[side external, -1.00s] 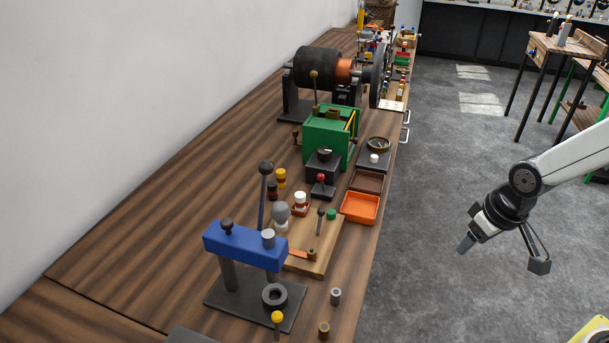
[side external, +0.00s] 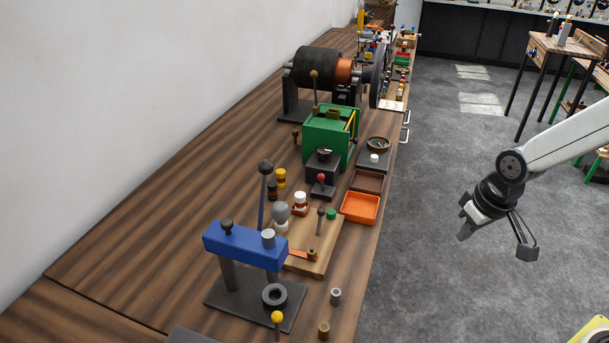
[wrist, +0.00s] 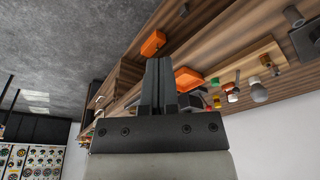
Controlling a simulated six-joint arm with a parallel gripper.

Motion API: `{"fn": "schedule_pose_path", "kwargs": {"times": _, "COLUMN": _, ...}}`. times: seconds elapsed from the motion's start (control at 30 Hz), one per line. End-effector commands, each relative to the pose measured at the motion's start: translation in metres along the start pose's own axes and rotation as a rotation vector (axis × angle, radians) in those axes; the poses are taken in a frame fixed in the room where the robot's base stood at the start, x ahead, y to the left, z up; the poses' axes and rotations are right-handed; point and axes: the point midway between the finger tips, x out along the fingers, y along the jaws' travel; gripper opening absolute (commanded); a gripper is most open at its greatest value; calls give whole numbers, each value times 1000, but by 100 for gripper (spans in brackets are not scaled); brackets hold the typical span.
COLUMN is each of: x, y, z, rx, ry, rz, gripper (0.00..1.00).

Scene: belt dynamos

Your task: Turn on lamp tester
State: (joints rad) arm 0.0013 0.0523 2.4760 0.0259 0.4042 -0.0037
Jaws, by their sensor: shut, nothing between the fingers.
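A light wooden board (side external: 318,262) on the bench carries an upright lever with a dark knob (side external: 320,212), a copper-coloured strip (side external: 298,253) and a green knob (side external: 331,214). A grey bulb on a white base (side external: 281,213) stands at its left edge; I cannot tell if it is on the board. It looks unlit. This is likely the lamp tester. The bulb also shows in the wrist view (wrist: 259,93). My gripper (side external: 463,233) is over the floor, right of the bench and clear of it. In the wrist view its fingers (wrist: 158,62) are together and empty.
A blue press (side external: 245,245) with a tall lever stands left of the board. An orange tray (side external: 360,207), a red-knobbed switch (side external: 322,186) and a green box (side external: 330,135) stand behind it. Small cylinders (side external: 335,296) stand in front.

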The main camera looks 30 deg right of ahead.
Motion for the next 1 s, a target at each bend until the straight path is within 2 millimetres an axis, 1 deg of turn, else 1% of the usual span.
{"fn": "schedule_pose_path", "kwargs": {"times": 0.6, "x": 10, "y": -15, "z": -105, "rx": 97, "ry": -121, "rz": -83, "gripper": 0}}
{"fn": "schedule_pose_path", "kwargs": {"times": 1.0, "x": 20, "y": -29, "z": -167, "rx": 139, "ry": -202, "rz": -168, "gripper": 0}}
